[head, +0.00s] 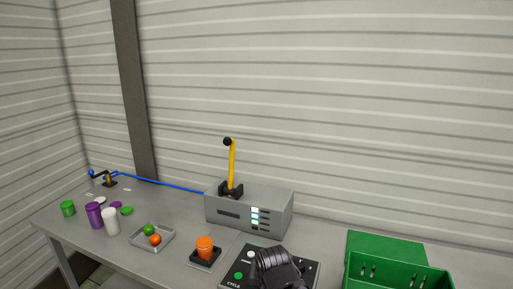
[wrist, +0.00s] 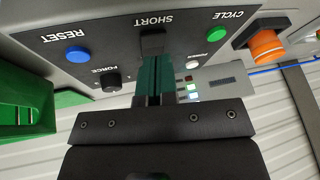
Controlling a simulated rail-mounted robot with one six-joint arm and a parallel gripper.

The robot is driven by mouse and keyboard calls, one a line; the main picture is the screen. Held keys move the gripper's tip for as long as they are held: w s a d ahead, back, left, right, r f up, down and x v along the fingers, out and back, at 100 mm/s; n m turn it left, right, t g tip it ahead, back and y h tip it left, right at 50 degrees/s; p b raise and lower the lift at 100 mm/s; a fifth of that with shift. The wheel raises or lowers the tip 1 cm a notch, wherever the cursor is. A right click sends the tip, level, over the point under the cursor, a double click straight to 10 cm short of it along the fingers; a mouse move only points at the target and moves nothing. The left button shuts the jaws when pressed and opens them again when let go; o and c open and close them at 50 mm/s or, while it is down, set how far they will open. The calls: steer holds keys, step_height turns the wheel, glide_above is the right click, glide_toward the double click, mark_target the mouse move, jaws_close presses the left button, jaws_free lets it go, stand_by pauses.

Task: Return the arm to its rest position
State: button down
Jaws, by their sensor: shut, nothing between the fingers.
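My gripper (wrist: 154,64) is shut and empty in the wrist view. Its teal fingers lie together, with their tips in front of a black switch (wrist: 152,42) by the word SHORT on the dark control panel (wrist: 120,28). I cannot tell whether the tips touch the switch. In the head view my black wrist covers part of the same panel (head: 239,262), and the fingertips are hidden there. The panel has a blue RESET button (wrist: 78,53), a black FORCE knob (wrist: 111,82) and a green CYCLE button (wrist: 216,34).
A grey box (head: 270,210) with a raised yellow lever (head: 232,165) stands behind the panel. A tray (head: 142,242) holds two small balls. Several cups stand far left. The space above the table is open.

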steer(key=s+d+n+g+h+p, duration=0.1)
steer(key=s+d+g, duration=0.4)
steer(key=s+d, duration=0.5)
steer(key=d, duration=0.4)
steer(key=shift+s+d+f+n, duration=0.2)
steer(key=shift+s+f+n, duration=0.1)
steer(key=shift+f, duration=0.05)
